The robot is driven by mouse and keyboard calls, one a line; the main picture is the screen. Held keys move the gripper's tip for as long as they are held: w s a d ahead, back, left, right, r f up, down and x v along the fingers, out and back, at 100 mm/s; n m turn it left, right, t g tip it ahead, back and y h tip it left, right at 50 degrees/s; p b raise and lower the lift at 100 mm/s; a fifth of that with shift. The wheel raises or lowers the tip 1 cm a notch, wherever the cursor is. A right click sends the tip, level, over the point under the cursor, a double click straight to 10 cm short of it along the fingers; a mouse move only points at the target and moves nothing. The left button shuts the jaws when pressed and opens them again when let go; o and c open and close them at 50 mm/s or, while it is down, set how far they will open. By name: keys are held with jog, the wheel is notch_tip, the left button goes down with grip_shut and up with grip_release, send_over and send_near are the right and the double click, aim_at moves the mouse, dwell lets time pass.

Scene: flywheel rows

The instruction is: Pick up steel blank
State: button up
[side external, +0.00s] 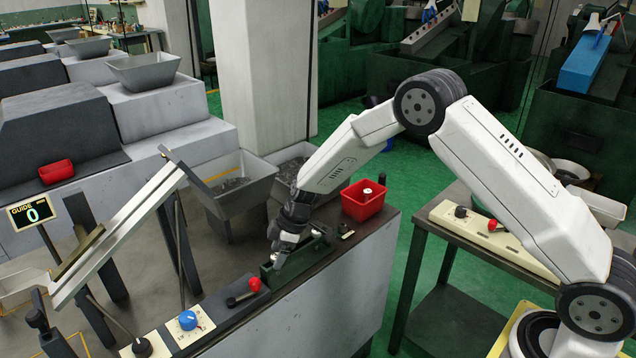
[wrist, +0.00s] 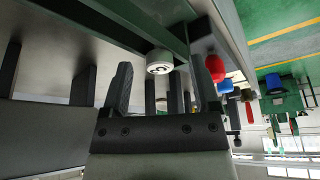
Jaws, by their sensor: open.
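A small round steel blank (wrist: 160,62) with a dark mark on its pale end face shows in the wrist view, by the edge of a green fixture. My gripper (wrist: 158,78) is open, with one dark finger to each side of the blank's line. The blank looks just beyond the fingertips, and I see no finger closed on it. In the side view my gripper (side external: 279,256) points down at the green fixture (side external: 302,258) on the bench. The gripper partly hides the fixture there, and I cannot make out the blank clearly.
A red bin (side external: 361,204) with a small pale part inside stands behind the fixture. A red-knobbed lever (side external: 254,285) and a blue knob (side external: 188,320) are in front of it. A sloping metal chute (side external: 120,232) rises at left, beside a guide display (side external: 31,213) reading 0.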

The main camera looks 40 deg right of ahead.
dwell(0.4)
grip_shut()
jog(key=shift+r, duration=0.2)
notch_tip(320, 180, up, 10)
jog(key=shift+f, duration=0.15)
dwell(0.6)
dwell(0.4)
jog(key=d+f+m+t+h, duration=0.1)
jog(key=d+m, duration=0.5)
jog(key=d, duration=1.7)
jog(key=shift+w+d+f+t+h, duration=0.15)
jog(key=shift+d+f+t+h, duration=0.15)
jog(key=shift+d+f+t, duration=0.15)
